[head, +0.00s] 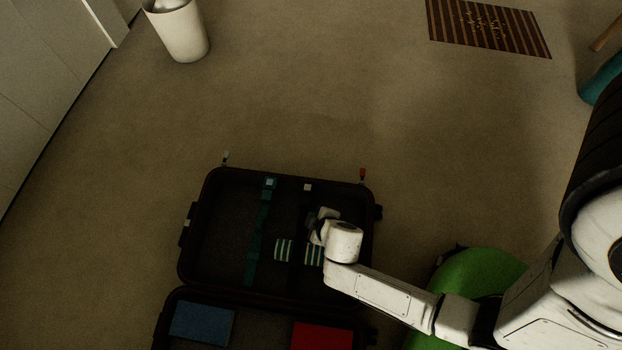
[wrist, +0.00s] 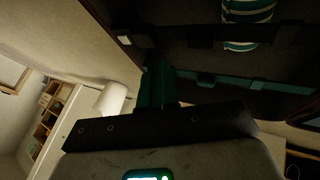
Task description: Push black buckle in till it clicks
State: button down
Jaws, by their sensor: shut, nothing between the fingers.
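The open suitcase (head: 190,245) lies on the floor in the head view. A black strap (head: 303,205) runs down the right part of its far shell, with a small pale piece (head: 307,187) at its top end. The black strap (wrist: 185,38) and pale piece (wrist: 124,40) also show in the wrist view. I cannot make out the black buckle against the dark lining, or whether its halves are joined. My gripper (head: 317,220) is over the right part of this shell, close to the strap; its fingers (wrist: 157,70) are shut and empty. Contact cannot be told.
A teal strap (head: 257,235) with a buckle (head: 269,183) runs left of the black one. Striped rolls (head: 283,250) lie in the shell. The near shell holds a blue item (head: 202,322) and a red item (head: 320,337). Floor beyond the suitcase is clear to a bin (head: 182,35).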

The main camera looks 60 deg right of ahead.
aim_at(301, 207)
jog(key=b+x, duration=0.4)
jog(key=x, duration=0.4)
jog(key=shift+w+d+f, duration=0.15)
jog(key=shift+f, duration=0.15)
jog(key=shift+d, duration=0.1)
